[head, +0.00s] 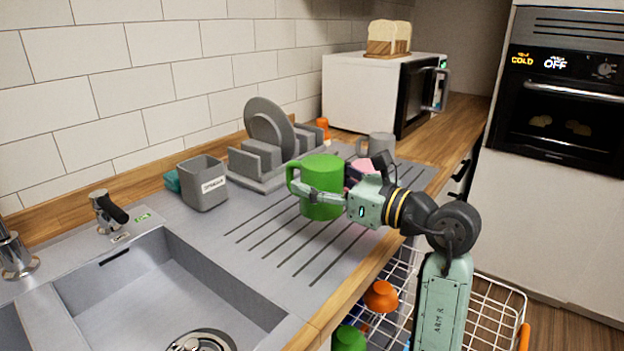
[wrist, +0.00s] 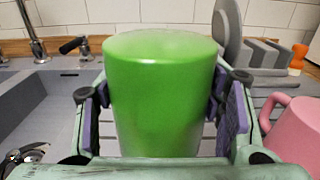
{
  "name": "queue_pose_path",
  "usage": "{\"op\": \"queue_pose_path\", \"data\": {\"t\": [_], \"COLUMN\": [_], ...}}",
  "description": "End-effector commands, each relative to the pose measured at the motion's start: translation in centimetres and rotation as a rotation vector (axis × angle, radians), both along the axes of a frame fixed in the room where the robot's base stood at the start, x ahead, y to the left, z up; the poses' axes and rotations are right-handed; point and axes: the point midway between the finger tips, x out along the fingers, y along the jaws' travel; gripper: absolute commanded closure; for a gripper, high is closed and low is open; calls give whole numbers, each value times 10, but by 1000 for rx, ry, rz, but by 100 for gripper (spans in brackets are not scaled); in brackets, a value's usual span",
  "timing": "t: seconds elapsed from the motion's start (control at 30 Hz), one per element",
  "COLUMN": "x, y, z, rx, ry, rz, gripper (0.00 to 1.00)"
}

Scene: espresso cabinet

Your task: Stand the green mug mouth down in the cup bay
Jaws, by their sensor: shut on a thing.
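The green mug (head: 322,188) is over the ridged drainboard; it also fills the middle of the wrist view (wrist: 160,95). Its upper face looks closed and smooth, so it appears mouth down, and it stands about upright. Its handle points left in the head view. My gripper (head: 325,195) is shut around the mug's sides, with purple pads on both sides in the wrist view (wrist: 160,110). I cannot tell whether the mug's lower rim touches the drainboard. The grey dish rack (head: 262,165) is behind it, holding plates. I cannot tell which part is the cup bay.
A pink mug (wrist: 292,130) is close on the right of my gripper. A grey mug (head: 380,145) stands behind. A grey holder (head: 203,185) and the sink (head: 160,285) are left. An open wire rack (head: 490,300) is below the counter edge. The front drainboard is clear.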

Motion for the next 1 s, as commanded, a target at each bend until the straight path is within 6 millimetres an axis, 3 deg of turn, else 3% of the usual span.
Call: {"op": "queue_pose_path", "data": {"t": [0.6, 0.97, 1.0], "x": [0, -1, -1], "y": [1, 1, 1], "z": [-66, -69, -69], "rx": [2, 0, 0], "ry": [-1, -1, -1], "rz": [1, 1, 1], "gripper": [77, 77, 37]}}
